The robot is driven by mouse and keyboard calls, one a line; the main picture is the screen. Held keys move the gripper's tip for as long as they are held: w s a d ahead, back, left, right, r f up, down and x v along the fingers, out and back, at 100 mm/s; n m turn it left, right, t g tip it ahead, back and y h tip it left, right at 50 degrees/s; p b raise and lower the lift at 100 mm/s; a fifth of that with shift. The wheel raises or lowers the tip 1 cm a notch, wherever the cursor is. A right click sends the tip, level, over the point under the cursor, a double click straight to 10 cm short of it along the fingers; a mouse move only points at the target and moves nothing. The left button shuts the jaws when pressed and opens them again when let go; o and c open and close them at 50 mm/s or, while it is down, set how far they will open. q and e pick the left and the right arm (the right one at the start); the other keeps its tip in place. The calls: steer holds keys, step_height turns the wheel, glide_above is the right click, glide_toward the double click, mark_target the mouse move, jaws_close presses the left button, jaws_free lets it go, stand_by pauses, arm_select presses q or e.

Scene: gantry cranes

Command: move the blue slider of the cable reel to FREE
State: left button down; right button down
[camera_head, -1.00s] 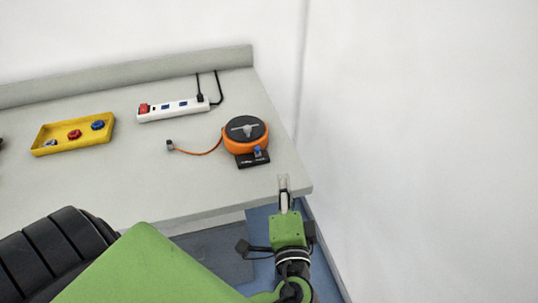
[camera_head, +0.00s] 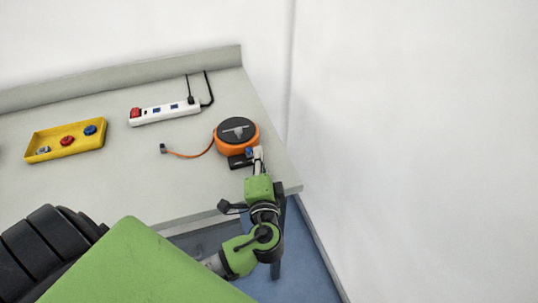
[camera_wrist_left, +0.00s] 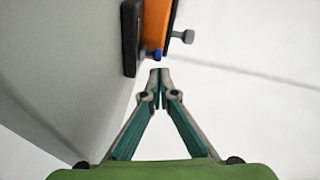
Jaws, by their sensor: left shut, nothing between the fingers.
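The orange cable reel (camera_head: 237,137) with a black top stands near the right end of the bench, an orange cable running left from it. In the left wrist view the orange side of the reel (camera_wrist_left: 155,25) shows at the top. The blue slider (camera_head: 249,152) is on the black plate (camera_head: 238,161) at the reel's front; it also shows in the left wrist view (camera_wrist_left: 153,54). My left gripper (camera_head: 258,152) is shut and empty, its tips just right of the slider in the head view. In the left wrist view the tips (camera_wrist_left: 159,72) are just below the slider with a small gap.
A white power strip (camera_head: 165,111) with a red switch lies behind and left of the reel. A yellow box (camera_head: 65,141) with red and blue knobs is at the left. The bench (camera_head: 130,185) is clear in front; a wall stands at the right.

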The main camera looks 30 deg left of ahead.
arm_select(q)
steer(key=shift+s+a, duration=0.15)
steer(key=shift+a, duration=0.05)
steer(key=shift+f, duration=0.15)
steer(key=shift+s+a, duration=0.15)
steer(key=shift+a, duration=0.05)
steer(key=s+a, duration=0.2)
steer(key=shift+s+a, duration=0.1)
steer(key=shift+s, duration=0.2)
steer(key=shift+w, duration=0.2)
